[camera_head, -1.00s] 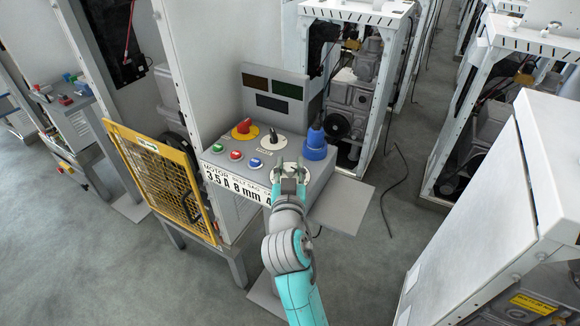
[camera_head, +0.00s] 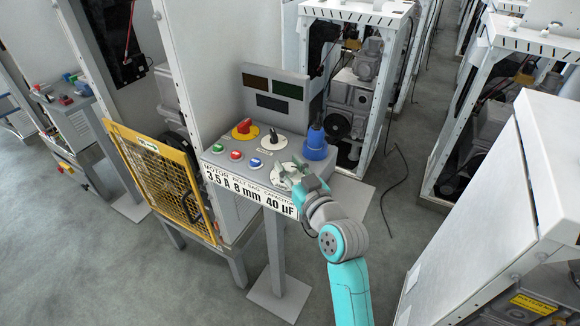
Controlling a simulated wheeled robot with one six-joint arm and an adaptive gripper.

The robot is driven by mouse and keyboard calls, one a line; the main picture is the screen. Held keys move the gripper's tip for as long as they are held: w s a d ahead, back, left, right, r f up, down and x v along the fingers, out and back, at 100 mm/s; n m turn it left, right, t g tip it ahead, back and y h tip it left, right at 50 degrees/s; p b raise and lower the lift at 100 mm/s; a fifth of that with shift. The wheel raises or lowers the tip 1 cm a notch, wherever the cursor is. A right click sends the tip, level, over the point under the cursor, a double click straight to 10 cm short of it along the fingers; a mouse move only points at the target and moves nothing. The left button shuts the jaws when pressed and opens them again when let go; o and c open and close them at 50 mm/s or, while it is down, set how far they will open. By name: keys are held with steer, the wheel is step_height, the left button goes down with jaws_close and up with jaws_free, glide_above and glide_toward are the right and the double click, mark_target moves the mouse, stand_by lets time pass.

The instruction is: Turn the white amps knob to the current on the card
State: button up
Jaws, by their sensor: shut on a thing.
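My gripper (camera_head: 291,175) is at the front right of the sloping grey control panel (camera_head: 243,165). It is shut on the white amps knob, which its fingers mostly hide; the pale round dial plate (camera_head: 281,167) shows around them. I cannot read the knob's pointer or scale. The white card (camera_head: 248,191) on the panel's front edge reads "3.5 A", "8 mm" and "40 µF", under the words motor, belt sag and capacitor.
A yellow mesh guard (camera_head: 155,180) stands left; a white cabinet (camera_head: 500,220) stands right.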

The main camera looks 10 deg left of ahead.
steer(key=shift+n+g+y, duration=0.4)
steer(key=shift+y, duration=0.1)
stand_by(0.3)
steer(key=o, duration=1.2)
steer(key=v, duration=1.2)
steer(key=shift+f, duration=0.1)
